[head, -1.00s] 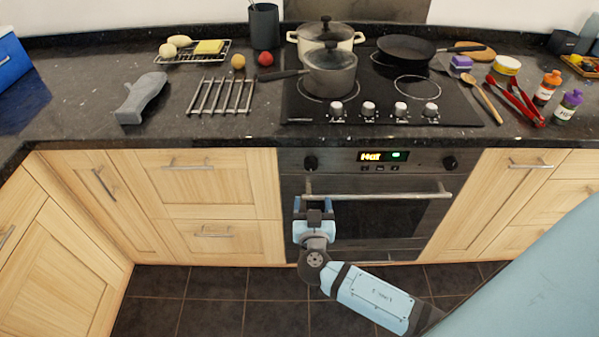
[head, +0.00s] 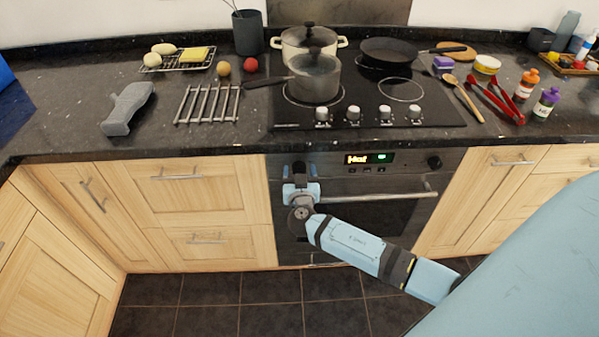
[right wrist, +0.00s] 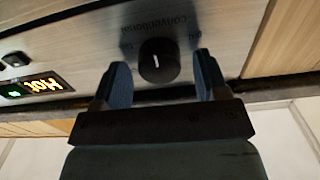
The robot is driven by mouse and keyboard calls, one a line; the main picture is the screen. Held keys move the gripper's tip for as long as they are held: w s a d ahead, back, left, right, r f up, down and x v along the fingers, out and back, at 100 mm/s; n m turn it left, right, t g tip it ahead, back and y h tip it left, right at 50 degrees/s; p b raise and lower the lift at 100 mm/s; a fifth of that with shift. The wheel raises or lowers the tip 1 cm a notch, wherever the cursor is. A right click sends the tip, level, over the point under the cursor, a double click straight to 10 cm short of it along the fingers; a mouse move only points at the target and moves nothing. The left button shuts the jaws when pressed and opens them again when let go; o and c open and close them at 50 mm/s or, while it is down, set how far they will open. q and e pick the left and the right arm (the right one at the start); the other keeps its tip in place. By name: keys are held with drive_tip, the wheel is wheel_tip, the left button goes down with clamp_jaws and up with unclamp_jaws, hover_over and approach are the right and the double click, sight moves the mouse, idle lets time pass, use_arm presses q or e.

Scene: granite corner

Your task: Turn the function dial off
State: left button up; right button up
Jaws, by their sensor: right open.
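The oven's left dial (right wrist: 158,62) is a round black knob with a short white mark, seen in the right wrist view. It sits on the steel panel with blurred lettering around it, of which "conventional" is legible. My right gripper (head: 300,171) is open in front of the left end of the oven panel and covers most of this dial in the head view. In the right wrist view, its two blue fingers (right wrist: 161,72) stand apart on either side of the dial. I cannot tell whether they touch it. My left gripper is not in view.
The oven display (head: 369,158) reads "Hot" beside a green light. A second black dial (head: 434,162) is at the panel's right. The oven handle (head: 385,195) runs just below. Hob knobs (head: 354,113), a grey saucepan (head: 315,80) and a cream pot (head: 296,42) are above.

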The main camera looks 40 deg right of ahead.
drive_tip(key=shift+c, duration=0.2)
drive_tip(key=c, duration=0.8)
drive_tip(key=shift+c, duration=0.2)
